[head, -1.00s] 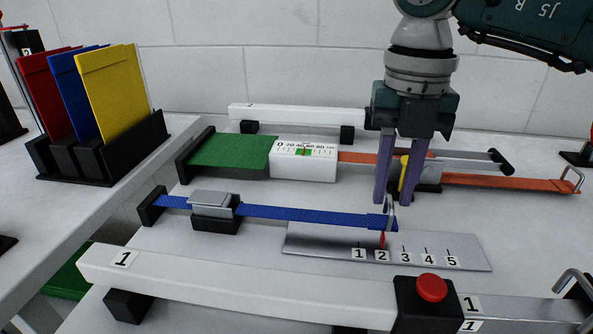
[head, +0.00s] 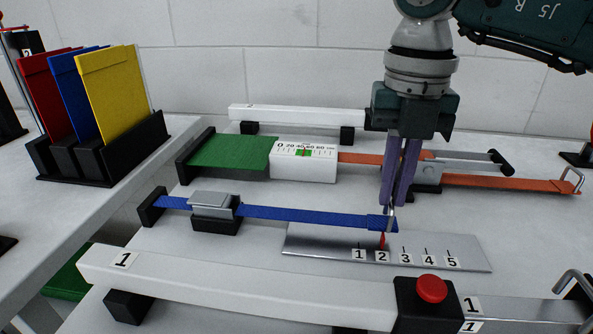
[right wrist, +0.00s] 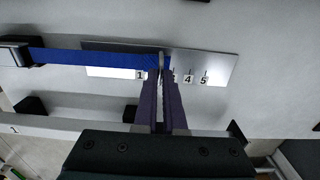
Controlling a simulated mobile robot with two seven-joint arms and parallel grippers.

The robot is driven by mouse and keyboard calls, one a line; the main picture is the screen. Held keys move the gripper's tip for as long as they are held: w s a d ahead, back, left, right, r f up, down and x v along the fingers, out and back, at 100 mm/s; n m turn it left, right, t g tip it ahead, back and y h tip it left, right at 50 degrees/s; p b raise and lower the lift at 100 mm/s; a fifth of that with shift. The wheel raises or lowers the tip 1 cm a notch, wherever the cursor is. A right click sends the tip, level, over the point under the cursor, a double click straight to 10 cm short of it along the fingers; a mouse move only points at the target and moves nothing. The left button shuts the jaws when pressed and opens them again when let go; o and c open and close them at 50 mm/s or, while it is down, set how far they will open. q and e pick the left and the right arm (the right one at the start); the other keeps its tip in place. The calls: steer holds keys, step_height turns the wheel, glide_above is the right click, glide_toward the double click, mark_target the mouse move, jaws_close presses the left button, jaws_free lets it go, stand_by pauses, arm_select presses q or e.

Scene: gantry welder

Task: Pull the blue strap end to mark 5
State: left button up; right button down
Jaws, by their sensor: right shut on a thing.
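The blue strap (head: 300,215) runs from a buckle (head: 213,205) on the left to its end (head: 381,223) above a metal scale plate (head: 320,245) marked 1 to 5. A red pointer (head: 382,241) under the strap end stands at mark 2. My right gripper (head: 391,207) points down at the strap end, its purple fingers together, shut on the metal hook there. In the right wrist view the fingers (right wrist: 162,80) meet at the strap end and hide marks 2 and 3. Mark 5 (head: 452,261) lies to the right. My left gripper is not in view.
A white beam with a red button (head: 431,289) runs along the front. Behind are an orange strap (head: 510,183), a white gauge (head: 303,160) and a green block (head: 230,153). Coloured boards (head: 108,92) stand in a rack at left. The plate's right part is clear.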

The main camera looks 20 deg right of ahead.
stand_by(0.6)
steer(key=shift+s+d, duration=0.25)
steer(key=shift+d, duration=0.2)
steer(key=shift+s+d+p, duration=0.35)
steer(key=shift+s+d, duration=0.1)
steer(key=shift+d, duration=0.3)
steer(key=shift+s+d+p, duration=0.35)
steer(key=shift+s+d, duration=0.1)
steer(key=shift+d, duration=0.25)
steer(key=shift+s+d+p, duration=0.1)
steer(key=shift+s+d, duration=0.3)
steer(key=shift+d, duration=0.3)
steer(key=shift+s+d+p, duration=0.15)
steer(key=shift+s+d, duration=0.3)
steer(key=shift+d, duration=0.2)
steer(key=shift+s+d+p, duration=0.1)
steer(key=shift+s+d, duration=0.3)
steer(key=shift+d, duration=0.3)
steer(key=c, duration=1.1)
jaws_free()
steer(key=o, duration=0.6)
steer(key=shift+a, duration=0.1)
